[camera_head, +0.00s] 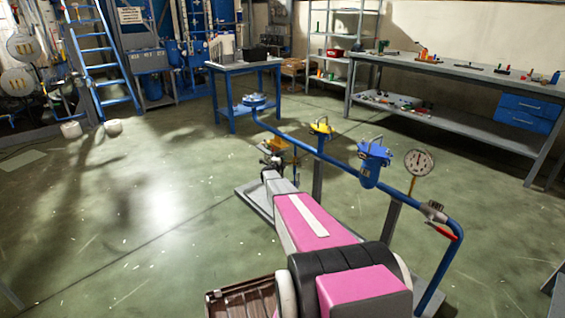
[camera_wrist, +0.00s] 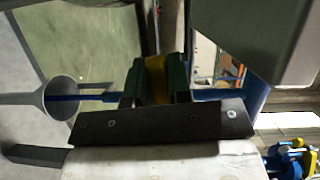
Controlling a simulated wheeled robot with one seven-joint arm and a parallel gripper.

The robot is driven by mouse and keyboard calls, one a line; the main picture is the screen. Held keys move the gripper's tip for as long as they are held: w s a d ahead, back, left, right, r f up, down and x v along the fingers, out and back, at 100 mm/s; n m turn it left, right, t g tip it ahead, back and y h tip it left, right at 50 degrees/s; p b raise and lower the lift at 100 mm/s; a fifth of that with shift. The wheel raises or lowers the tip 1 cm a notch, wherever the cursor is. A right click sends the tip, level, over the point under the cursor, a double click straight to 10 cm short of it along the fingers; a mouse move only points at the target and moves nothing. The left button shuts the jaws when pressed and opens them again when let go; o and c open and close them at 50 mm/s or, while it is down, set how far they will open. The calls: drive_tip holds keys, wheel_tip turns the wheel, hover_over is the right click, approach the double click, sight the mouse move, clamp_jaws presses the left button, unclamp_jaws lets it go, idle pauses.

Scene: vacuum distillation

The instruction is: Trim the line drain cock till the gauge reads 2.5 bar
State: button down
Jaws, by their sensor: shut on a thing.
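A blue pipe line (camera_head: 336,164) runs across the middle of the head view on grey posts. My gripper (camera_head: 277,160) is at its left part, beside a small yellow part (camera_head: 278,145) low on the line, which looks like the drain cock's handle. In the wrist view my gripper (camera_wrist: 155,88) is shut on this yellow handle (camera_wrist: 156,78), with a dark green finger on each side. The cock's body is mostly hidden. The round white gauge (camera_head: 418,162) stands upright on the right part of the line; its reading is too small to tell.
A blue filter housing (camera_head: 373,163), a yellow-topped fitting (camera_head: 321,127) and a red-handled valve (camera_head: 440,230) sit along the line. A grey funnel shape (camera_wrist: 62,97) is left of my gripper.

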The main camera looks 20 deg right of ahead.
drive_tip(key=shift+s+f+n, duration=0.1)
drive_tip(key=shift+f+n, duration=0.25)
drive_tip(key=shift+n, duration=0.35)
drive_tip(key=c, duration=1)
unclamp_jaws()
drive_tip(key=shift+c, duration=0.2)
drive_tip(key=shift+s+a, duration=0.1)
drive_tip(key=v, duration=1)
drive_tip(key=shift+a+r, duration=0.2)
drive_tip(key=shift+r, duration=0.05)
drive_tip(key=shift+s+a, duration=0.1)
drive_tip(key=shift+s, duration=0.05)
